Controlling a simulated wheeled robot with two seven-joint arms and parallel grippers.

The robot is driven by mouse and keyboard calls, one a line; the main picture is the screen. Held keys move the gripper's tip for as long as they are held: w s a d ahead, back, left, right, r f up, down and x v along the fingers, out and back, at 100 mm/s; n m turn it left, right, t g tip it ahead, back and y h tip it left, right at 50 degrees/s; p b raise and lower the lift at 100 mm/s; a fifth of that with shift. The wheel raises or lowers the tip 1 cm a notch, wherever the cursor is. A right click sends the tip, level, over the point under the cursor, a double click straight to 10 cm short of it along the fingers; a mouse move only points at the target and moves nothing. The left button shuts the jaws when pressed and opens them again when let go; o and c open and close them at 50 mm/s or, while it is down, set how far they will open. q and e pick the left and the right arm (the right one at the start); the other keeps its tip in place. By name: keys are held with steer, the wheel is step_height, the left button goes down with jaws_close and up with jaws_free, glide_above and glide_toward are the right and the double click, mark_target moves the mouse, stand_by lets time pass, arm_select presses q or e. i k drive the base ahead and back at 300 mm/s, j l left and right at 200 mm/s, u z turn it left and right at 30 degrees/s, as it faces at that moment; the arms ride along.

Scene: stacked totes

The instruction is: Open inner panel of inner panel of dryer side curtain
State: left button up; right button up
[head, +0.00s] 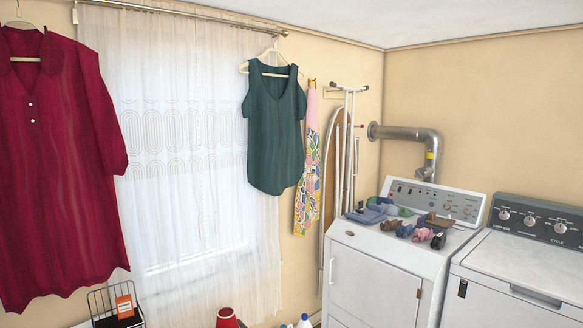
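A sheer white curtain (195,240) with an oval pattern hangs from a metal rod (190,12) over a bright window on the left wall. It looks drawn across the window. Its right edge (270,235) is on the side toward the dryer. The white dryer (375,285) stands in the corner, with its front door shut. A green sleeveless top (273,125) on a hanger covers the curtain's upper right part. A red garment (60,160) on a hanger covers its left part. Neither of my grippers is in view.
Folded cloths and rolled socks (405,222) lie on the dryer. A white washer (530,270) stands to its right. An ironing board (335,180) leans in the corner beside a colourful cloth (308,175). A wire basket (115,305) and a red object (227,318) are at the bottom.

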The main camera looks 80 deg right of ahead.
mark_target(213, 49)
steer(key=z, duration=2.2)
steer(key=i+l+u, duration=0.15)
steer(key=i+u, duration=0.15)
steer(key=u, duration=0.2)
steer(key=i+l+u, duration=0.25)
steer(key=u, duration=0.25)
steer(key=i, duration=0.05)
